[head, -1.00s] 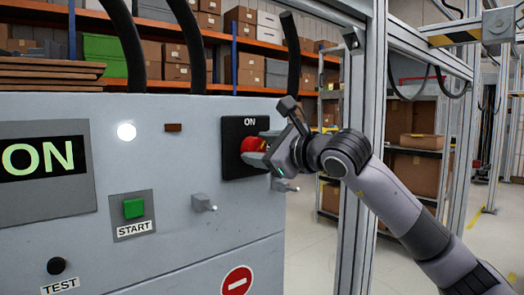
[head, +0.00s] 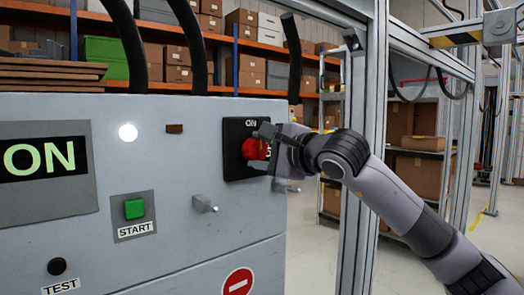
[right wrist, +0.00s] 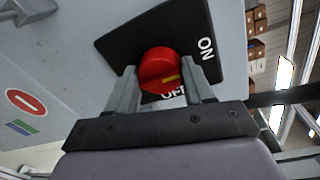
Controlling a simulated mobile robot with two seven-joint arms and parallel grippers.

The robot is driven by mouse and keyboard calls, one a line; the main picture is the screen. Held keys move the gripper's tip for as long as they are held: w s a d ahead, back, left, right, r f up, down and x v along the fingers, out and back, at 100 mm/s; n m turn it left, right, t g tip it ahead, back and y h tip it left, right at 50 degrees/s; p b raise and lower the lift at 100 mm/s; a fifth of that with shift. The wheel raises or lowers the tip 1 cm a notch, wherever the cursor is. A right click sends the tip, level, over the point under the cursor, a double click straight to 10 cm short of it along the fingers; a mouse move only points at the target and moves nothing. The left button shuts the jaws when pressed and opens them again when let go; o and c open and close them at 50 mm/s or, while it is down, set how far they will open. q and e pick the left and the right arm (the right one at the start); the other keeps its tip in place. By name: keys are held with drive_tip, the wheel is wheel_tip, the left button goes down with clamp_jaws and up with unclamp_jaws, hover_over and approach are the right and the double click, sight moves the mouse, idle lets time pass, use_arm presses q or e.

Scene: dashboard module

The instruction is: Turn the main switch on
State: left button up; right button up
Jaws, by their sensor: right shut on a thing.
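The main switch is a red rotary knob (head: 253,149) on a black square plate (head: 232,167) on the grey panel. In the right wrist view the knob (right wrist: 158,68) sits between the two fingers of my right gripper (right wrist: 163,80), which is shut on it. A yellow mark on the knob lies in the gap between the fingers. The plate's ON and OFF labels show there, OFF partly covered. In the head view my right gripper (head: 265,152) reaches the knob from the right and hides part of the plate. My left gripper is not in view.
A lit ON display (head: 42,158), a white lamp (head: 127,132), a green START button (head: 134,208) and a black TEST button (head: 57,266) are on the panel. A small grey latch (head: 204,204) sticks out below the switch. A metal frame post (head: 367,150) stands close to my right arm.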

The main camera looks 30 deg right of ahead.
drive_tip(key=shift+f, duration=0.1)
idle(0.3)
drive_tip(key=o, duration=1)
drive_tip(key=shift+o, duration=0.2)
drive_tip(key=shift+s, duration=0.1)
drive_tip(key=s+b, duration=0.1)
drive_tip(key=s, duration=0.6)
drive_tip(key=shift+d+r+b, duration=0.3)
